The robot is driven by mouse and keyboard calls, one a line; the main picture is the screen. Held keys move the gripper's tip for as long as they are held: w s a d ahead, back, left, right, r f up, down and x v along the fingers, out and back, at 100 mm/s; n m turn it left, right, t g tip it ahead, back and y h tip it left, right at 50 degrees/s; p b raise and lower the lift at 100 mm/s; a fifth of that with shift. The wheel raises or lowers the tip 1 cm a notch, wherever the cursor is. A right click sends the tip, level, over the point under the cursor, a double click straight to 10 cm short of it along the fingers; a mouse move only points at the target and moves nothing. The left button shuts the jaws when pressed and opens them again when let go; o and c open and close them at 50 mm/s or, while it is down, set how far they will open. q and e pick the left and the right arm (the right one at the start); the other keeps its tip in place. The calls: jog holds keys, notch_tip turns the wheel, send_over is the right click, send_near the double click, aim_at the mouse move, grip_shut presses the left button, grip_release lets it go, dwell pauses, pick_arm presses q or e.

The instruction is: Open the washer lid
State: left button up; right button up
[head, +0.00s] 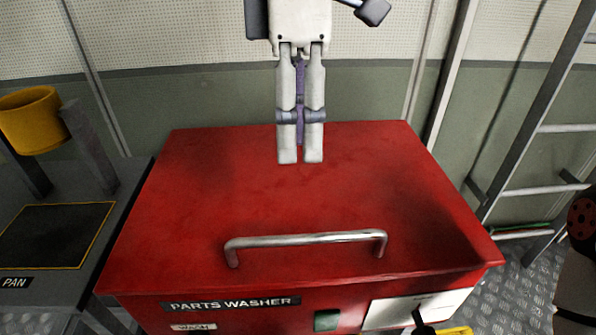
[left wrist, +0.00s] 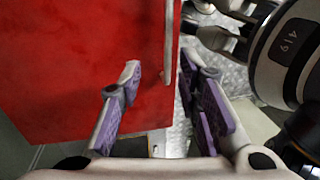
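The red parts washer (head: 230,304) stands in the middle of the head view, its flat red lid (head: 290,200) lying shut on top. A bar-shaped metal handle (head: 310,239) runs along the lid's front part. The lid (left wrist: 70,70) and handle (left wrist: 169,40) also show in the left wrist view. My left gripper (head: 300,160) points down the head view, its tips over the lid's far part in the picture and apart from the handle. In the left wrist view it (left wrist: 160,75) is open and empty, with the handle showing between the fingers. My right gripper is not clearly seen.
A dark table (head: 60,235) with a yellow container (head: 30,118) stands left of the washer. A grey ladder-like frame (head: 540,130) stands at the right. A wall (head: 190,95) is behind the washer. Metal plate floor (head: 520,290) shows at the lower right.

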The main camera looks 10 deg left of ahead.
aim_at(298, 236)
pick_arm(q)
jog(key=s+f, duration=0.1)
jog(key=f, duration=0.2)
jog(key=s+f, duration=0.1)
jog(key=f, duration=0.3)
jog(key=s+f, duration=0.1)
jog(key=f, duration=0.3)
jog(key=shift+s+d, duration=0.35)
jog(key=shift+d, duration=0.05)
grip_shut()
jog(key=shift+w, duration=0.1)
